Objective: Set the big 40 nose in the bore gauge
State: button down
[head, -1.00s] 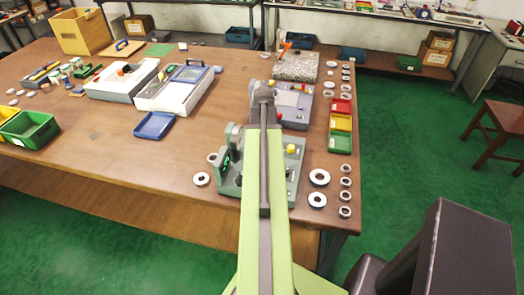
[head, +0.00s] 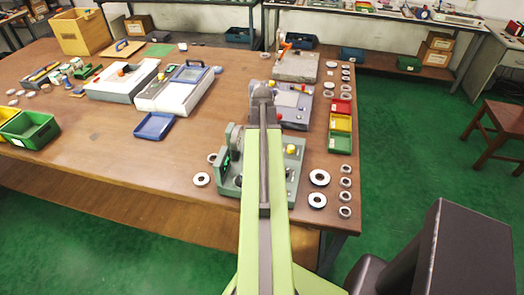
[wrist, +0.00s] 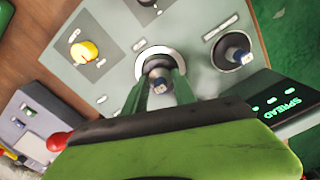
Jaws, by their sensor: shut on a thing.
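My gripper (wrist: 158,88) is shut in the wrist view on a dark grey nose, whose round end (wrist: 158,74) shows between the green fingertips. The nose stands over or in a pale ring (wrist: 146,54) on a light grey panel (wrist: 115,30); I cannot tell how deep. Another dark nose with a pale-blue tip (wrist: 233,50) stands upright in the panel to the right. A black display reading SPREAD (wrist: 285,108) is at the right. In the head view the green-grey fixture (head: 228,186) is partly hidden behind my arm, and my gripper is hidden too.
A yellow knob (wrist: 84,52) stands on the panel, and a red knob (wrist: 58,142) is at lower left. Loose rings (head: 319,178) lie to the fixture's right, near the table edge. A grey device (head: 294,106) stands behind it. Bare tabletop (head: 120,165) lies to the left.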

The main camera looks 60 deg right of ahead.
jog(key=shift+f, duration=0.1)
jog(key=shift+f+b, duration=1)
jog(key=shift+b, duration=0.1)
jog(key=c, duration=0.9)
grip_release()
notch_tip(320, 180, up, 17)
jog(key=p, duration=1.7)
jog(key=shift+r, duration=0.2)
